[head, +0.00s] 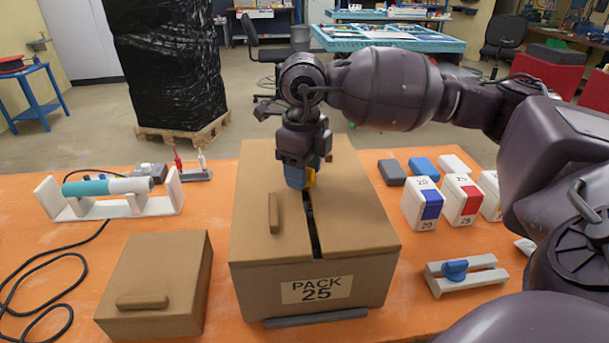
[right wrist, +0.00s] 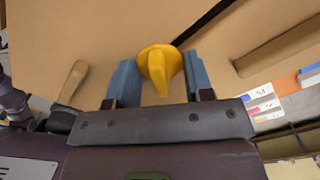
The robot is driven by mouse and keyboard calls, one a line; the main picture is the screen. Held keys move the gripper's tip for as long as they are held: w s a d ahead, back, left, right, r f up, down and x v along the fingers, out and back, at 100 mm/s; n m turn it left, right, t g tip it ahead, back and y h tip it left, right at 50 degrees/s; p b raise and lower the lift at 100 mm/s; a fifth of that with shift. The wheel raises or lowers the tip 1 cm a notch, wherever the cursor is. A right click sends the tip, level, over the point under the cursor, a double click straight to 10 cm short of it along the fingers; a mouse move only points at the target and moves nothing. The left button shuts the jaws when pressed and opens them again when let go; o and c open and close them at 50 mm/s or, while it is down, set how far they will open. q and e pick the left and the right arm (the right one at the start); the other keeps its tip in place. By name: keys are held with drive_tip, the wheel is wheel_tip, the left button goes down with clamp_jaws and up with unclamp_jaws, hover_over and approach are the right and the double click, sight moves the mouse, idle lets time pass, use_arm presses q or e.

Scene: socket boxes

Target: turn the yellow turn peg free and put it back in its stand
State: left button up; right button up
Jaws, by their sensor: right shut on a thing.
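The yellow turn peg (head: 311,178) is on the top of the large cardboard box labelled PACK 25 (head: 258,245), by the dark slot in its lid. My right gripper (head: 302,184) comes down from above and is shut on the peg. In the right wrist view the yellow peg (right wrist: 158,65) sits between the two blue fingers, its round flange close against the lid. A light grey stand (head: 490,278) with a blue peg (head: 455,270) in it lies on the table at the right. I cannot tell how far the yellow peg is turned. My left gripper is not in view.
A smaller cardboard box (head: 160,270) stands at left front. Behind it is a white rack (head: 70,211) with a teal and white cylinder (head: 105,187). White socket boxes (head: 423,205) and flat blocks stand at right. A black cable lies at the left.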

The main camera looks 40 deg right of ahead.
drive_tip(key=m+p, duration=0.1)
drive_tip(key=m, duration=0.2)
drive_tip(key=shift+r, duration=0.15)
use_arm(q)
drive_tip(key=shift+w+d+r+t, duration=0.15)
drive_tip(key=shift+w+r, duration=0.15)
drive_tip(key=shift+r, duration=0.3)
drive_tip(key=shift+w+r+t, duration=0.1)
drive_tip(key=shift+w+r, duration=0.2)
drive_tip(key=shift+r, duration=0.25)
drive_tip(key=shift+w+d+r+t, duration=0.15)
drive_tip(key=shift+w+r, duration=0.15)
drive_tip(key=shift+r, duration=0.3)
use_arm(e)
drive_tip(key=shift+m, duration=0.6)
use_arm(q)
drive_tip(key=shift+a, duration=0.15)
use_arm(e)
drive_tip(key=shift+p, duration=0.3)
drive_tip(key=shift+m+p, duration=0.4)
drive_tip(key=shift+m, duration=0.5)
drive_tip(key=shift+m+p, duration=0.7)
drive_tip(key=shift+m, duration=0.9)
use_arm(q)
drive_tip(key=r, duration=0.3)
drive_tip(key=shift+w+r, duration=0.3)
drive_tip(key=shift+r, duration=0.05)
use_arm(e)
drive_tip(key=shift+m, duration=0.3)
